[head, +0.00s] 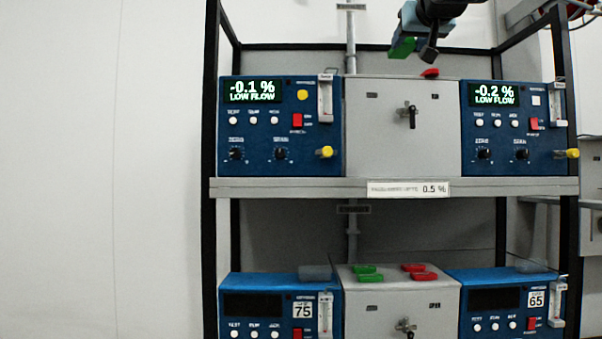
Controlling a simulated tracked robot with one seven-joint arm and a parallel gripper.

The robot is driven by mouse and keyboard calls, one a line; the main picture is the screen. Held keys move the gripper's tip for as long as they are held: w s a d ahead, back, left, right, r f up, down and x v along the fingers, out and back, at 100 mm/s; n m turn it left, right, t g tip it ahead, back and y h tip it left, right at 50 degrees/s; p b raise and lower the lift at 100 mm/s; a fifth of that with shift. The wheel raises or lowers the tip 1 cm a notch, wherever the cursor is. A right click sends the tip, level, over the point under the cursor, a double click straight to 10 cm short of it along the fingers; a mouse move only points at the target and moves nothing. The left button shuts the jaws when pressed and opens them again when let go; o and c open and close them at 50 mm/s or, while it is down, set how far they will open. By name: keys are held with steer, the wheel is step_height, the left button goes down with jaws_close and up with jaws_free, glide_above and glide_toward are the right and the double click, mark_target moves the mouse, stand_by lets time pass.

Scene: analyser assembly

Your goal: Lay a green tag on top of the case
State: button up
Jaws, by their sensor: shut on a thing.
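My gripper (416,45) is at the top of the head view, above the upper grey case (375,130) and pointing down. It is shut on a green tag (402,48), which shows at the left of the fingers, tilted and clear of the case top. The upper case stands between two blue analysers and has a black handle on its front. A red tag (430,72) lies on its top, to the right of the held tag. The top surface is seen almost edge-on, so little of it shows.
Blue analysers (262,160) and (492,160) flank the case on the upper shelf (300,189). A lower grey case (350,297) carries green tags (367,274) and red tags (420,274). Black rack posts (210,130) and a grey pipe (351,45) stand near.

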steer(key=w+f, duration=0.5)
steer(key=f, duration=2.3)
steer(key=w+f, duration=0.5)
steer(key=f, duration=2.4)
steer(key=w+f, duration=0.5)
steer(key=f, duration=2.4)
steer(key=shift+a, duration=0.3)
steer(key=shift+w, duration=0.15)
step_height(320, 180, down, 6)
steer(key=w, duration=0.3)
steer(key=shift+d, duration=0.15)
steer(key=shift+r, duration=0.1)
steer(key=shift+s, duration=0.1)
